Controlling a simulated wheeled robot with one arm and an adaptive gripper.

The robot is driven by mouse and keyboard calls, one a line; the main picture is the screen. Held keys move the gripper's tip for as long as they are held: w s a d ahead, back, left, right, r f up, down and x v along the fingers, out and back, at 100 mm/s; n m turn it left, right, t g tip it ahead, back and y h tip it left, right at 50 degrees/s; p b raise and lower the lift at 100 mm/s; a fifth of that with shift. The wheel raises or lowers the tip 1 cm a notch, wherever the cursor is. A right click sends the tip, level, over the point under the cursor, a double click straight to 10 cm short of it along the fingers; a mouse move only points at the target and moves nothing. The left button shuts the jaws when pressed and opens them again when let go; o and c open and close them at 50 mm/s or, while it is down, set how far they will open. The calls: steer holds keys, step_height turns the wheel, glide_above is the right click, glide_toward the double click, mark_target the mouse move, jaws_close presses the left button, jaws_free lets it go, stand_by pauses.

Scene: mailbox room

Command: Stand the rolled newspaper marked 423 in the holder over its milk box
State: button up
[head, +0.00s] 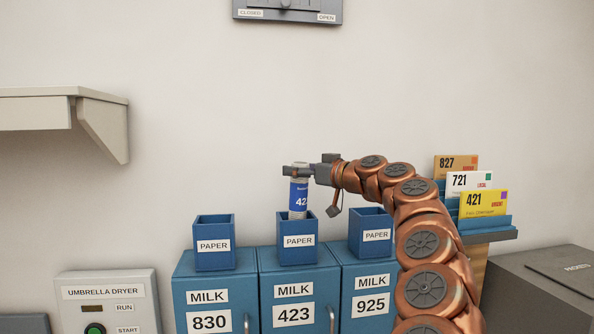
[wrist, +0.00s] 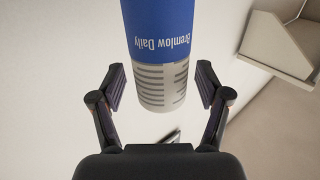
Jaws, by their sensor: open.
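The rolled newspaper (head: 299,192) has a blue band reading "42", the rest of its number cut off. It stands upright with its lower end in the blue PAPER holder (head: 297,254) on top of the milk box marked 423 (head: 292,296). My gripper (head: 297,172) is at the roll's upper part. In the wrist view the newspaper (wrist: 160,40) shows "Bremlow Daily" upside down. There my gripper (wrist: 160,90) is open, its fingers on either side of the roll with gaps to both. How deep the roll sits is hidden by the holder's front.
Milk boxes 830 (head: 209,318) and 925 (head: 369,304) flank box 423, each with an empty-looking PAPER holder. A mail rack (head: 487,226) with several cards is at right. A shelf (head: 60,110) juts out at upper left. An umbrella dryer (head: 108,310) stands lower left.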

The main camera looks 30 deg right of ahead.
steer(key=v, duration=1.1)
steer(key=shift+a, duration=0.1)
stand_by(0.5)
